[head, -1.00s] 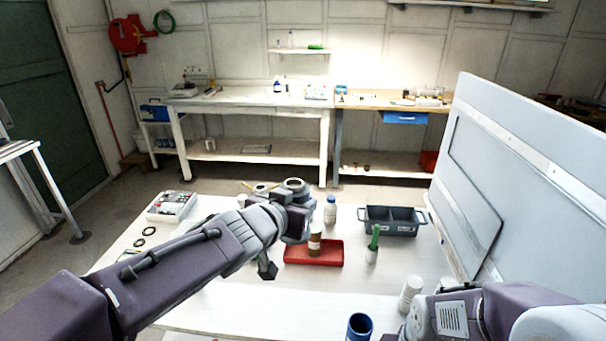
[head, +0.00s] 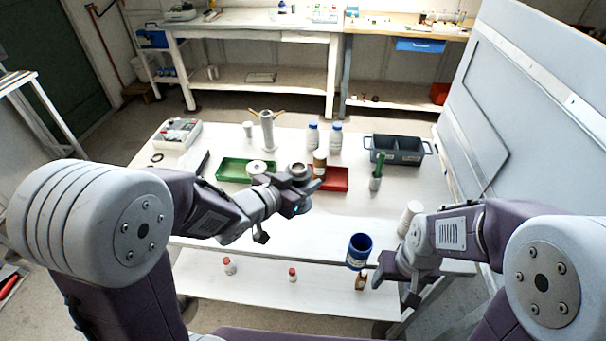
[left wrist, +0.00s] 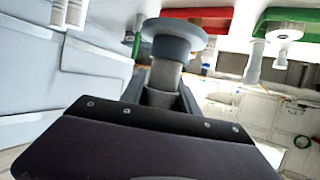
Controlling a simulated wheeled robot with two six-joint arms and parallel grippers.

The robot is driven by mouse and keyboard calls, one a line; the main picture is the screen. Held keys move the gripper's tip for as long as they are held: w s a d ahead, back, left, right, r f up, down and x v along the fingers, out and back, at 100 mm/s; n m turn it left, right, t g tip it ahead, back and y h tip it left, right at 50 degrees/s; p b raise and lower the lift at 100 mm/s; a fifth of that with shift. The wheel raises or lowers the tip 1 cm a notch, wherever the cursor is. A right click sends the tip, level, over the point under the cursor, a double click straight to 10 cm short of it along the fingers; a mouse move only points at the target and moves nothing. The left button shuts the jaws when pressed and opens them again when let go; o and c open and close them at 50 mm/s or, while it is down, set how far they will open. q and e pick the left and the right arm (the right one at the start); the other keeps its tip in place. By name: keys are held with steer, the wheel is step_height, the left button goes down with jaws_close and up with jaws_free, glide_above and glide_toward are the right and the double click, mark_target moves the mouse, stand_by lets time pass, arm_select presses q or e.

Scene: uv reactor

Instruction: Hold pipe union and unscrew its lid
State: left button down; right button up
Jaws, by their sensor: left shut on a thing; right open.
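My left gripper (head: 300,190) is above the white table and shut on a grey round-topped piece, which looks like the pipe union (head: 298,170). In the left wrist view the pipe union (left wrist: 178,36) shows as a wide grey disc on a narrower neck between the fingers. Whether the disc is its lid I cannot tell for sure. My right gripper (head: 394,288) is open and empty, low at the table's front right, well apart from the union.
A green tray (head: 232,172), a red tray (head: 334,180), a grey two-part bin (head: 400,152) and several bottles stand on the table (head: 270,222). A blue cup (head: 360,248) is near my right gripper. A tall grey panel (head: 520,120) borders the right side.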

arm_select(q)
steer(key=shift+a+f, duration=0.1)
steer(key=w+a+n+t+y+b, duration=0.2)
steer(key=w+a+n+y+b, duration=0.1)
steer(key=w+a, duration=0.15)
steer(key=d+f+b, duration=0.4)
steer(key=d+b, duration=0.2)
steer(key=b, duration=0.3)
steer(key=w+a+f, duration=0.1)
steer(key=a+f, duration=0.2)
steer(key=a, duration=0.1)
steer(key=w+a+f+b, duration=0.1)
steer(key=a+f, duration=0.2)
steer(key=f, duration=0.1)
steer(key=w+a+f, duration=0.1)
steer(key=a+f, duration=0.2)
steer(key=a, duration=0.1)
steer(key=shift+w+a+f+b, duration=0.2)
steer(key=shift+a+f+b, duration=0.05)
steer(key=shift+a+b, duration=0.05)
steer(key=shift+f, duration=0.2)
steer(key=shift+r, duration=0.1)
